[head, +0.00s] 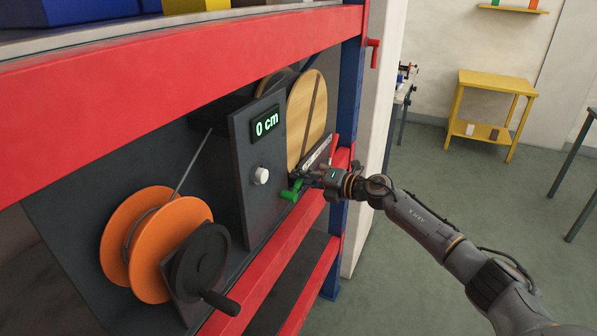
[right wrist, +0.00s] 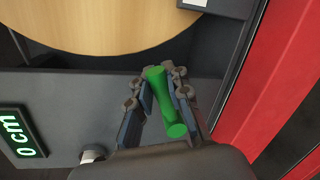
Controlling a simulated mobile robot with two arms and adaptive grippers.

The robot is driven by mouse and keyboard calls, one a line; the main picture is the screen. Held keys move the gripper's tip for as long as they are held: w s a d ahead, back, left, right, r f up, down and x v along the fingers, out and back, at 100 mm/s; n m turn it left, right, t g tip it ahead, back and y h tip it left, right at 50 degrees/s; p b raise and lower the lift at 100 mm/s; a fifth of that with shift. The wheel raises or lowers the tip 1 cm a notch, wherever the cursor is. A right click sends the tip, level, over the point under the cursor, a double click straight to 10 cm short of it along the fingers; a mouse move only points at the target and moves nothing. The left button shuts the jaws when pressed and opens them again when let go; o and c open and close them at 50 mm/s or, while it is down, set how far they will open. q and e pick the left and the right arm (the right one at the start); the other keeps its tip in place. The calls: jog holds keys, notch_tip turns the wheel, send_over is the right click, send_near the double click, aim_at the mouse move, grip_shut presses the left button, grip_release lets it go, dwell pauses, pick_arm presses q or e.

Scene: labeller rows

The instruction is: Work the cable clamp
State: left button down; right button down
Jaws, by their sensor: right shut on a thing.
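The green handle (head: 290,191) sits low on the right of the grey machine; I take it to be the cable clamp's lever. My right gripper (head: 308,180) reaches it from the right. In the right wrist view the green handle (right wrist: 166,110) lies between the two fingers of the gripper (right wrist: 166,85), which are shut on it. The clamp's body is mostly hidden by the gripper and panel. A grey cable (head: 192,163) runs up from the orange reel (head: 150,240). My left gripper is not in view.
The grey panel (head: 246,215) carries a display (head: 266,122) reading 0 cm and a white knob (head: 261,176). A black crank (head: 203,262) stands at the reel. A wooden disc (head: 307,115) is behind. Red shelf beams (head: 180,75) run above and below. Open floor lies right.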

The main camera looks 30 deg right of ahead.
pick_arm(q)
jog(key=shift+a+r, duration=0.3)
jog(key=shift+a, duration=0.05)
pick_arm(e)
jog(key=shift+d+f+m, duration=0.15)
jog(key=shift+f+m, duration=0.4)
jog(key=shift+m, duration=0.15)
jog(key=shift+g, duration=0.3)
jog(key=c, duration=1.3)
grip_release()
jog(key=shift+d, duration=0.1)
jog(key=shift+s+r, duration=0.1)
jog(key=shift+r, duration=0.05)
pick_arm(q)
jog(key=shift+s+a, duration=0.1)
pick_arm(e)
jog(key=shift+d, duration=0.1)
jog(key=v, duration=1.2)
jog(key=shift+f, duration=0.2)
jog(key=shift+f, duration=0.1)
